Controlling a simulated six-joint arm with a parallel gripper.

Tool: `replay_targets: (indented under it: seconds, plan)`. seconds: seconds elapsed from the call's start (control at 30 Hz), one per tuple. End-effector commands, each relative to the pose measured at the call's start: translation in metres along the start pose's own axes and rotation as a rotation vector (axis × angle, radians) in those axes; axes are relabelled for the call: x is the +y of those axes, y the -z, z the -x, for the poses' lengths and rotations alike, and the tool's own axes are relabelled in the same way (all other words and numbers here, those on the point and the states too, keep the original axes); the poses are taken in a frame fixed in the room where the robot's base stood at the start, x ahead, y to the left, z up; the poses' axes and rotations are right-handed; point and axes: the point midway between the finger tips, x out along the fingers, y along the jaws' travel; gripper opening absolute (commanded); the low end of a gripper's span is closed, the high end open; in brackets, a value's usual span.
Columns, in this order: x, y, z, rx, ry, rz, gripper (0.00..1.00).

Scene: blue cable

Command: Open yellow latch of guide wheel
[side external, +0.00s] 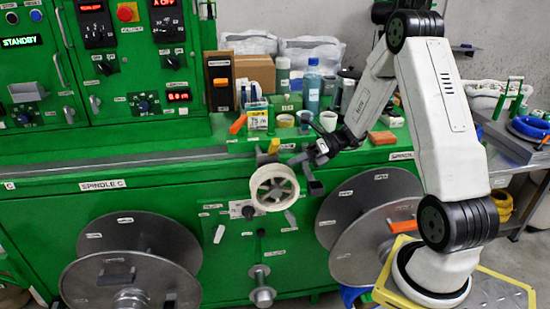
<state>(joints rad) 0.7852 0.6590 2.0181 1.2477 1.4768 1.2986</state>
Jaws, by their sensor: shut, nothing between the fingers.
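The white spoked guide wheel (274,188) is mounted on the front of the green machine, near the middle of the side external view. A small yellow piece (273,146), which looks like the latch, shows just above the wheel's rim. Its exact position is too small to tell. My gripper (311,157) is to the right of the wheel and slightly above its centre. It is shut and empty, with a visible gap to the yellow piece. Dark brackets near the wheel's upper right overlap the fingertips in the picture, so contact there cannot be told.
Bottles, jars and boxes crowd the green ledge (200,157) behind my gripper. An orange handle (238,123) stands to the upper left. Large grey reels (132,282) sit low at left, with more (368,205) to the right. A metal spindle (262,288) projects below the wheel.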

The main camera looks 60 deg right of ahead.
Motion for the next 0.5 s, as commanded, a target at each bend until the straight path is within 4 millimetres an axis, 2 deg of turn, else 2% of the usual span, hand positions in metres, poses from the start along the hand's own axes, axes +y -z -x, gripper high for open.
replay_targets:
  seconds: [0.17,0.3,0.5]
  plan:
    - [0.001,0.001,-0.028,0.003,-0.002,-0.001,0.0]
    - [0.0,-0.018,-0.021,-0.001,0.001,0.003,0.0]
    - [0.0,-0.033,-0.015,0.0,0.001,0.003,0.0]
